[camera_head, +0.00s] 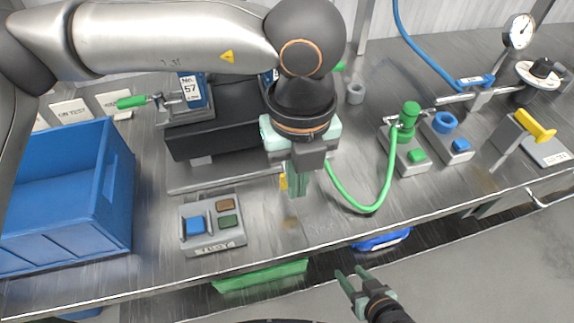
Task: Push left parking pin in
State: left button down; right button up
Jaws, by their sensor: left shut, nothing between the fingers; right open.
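A green-handled pin (131,102) sticks out to the left from a metal bracket at the left of the dark machine (225,118). I take it for the left parking pin, but no label shows this. A green tip (340,67) shows on the other side, mostly hidden by my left arm. My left gripper (299,192) points down in front of the machine, well to the right of the left pin. Its fingers are together and empty. A small yellow part (283,182) shows beside them. My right gripper (350,273) is open and empty, low in front of the bench edge.
A blue crate (118,190) stands at the left. A button box (213,243) sits near the front edge. A green hose (370,209) loops to a green fitting (409,112). A blue hose (420,48), yellow handle (535,125) and gauge (520,31) are at the right.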

pick_arm(q)
jog(key=shift+w+a+b, duration=0.15)
jog(key=shift+w+a, duration=0.15)
jog(key=shift+w, duration=0.55)
jog(key=shift+w+a+b, duration=0.15)
jog(key=shift+w+a, duration=0.1)
jog(key=shift+w, duration=0.65)
jog(key=shift+w+a+b, duration=0.15)
jog(key=shift+w+a, duration=0.15)
jog(key=shift+w, duration=0.55)
jog(key=r+p, duration=0.1)
jog(key=r, duration=0.1)
jog(key=s+r+p, duration=0.1)
jog(key=r, duration=0.1)
jog(key=r+p, duration=0.1)
jog(key=r, duration=0.1)
jog(key=shift+s+d+r, duration=0.25)
jog(key=shift+s+d, duration=0.05)
jog(key=shift+s, duration=0.1)
jog(key=shift+s+r, duration=0.15)
jog(key=shift+r, duration=0.15)
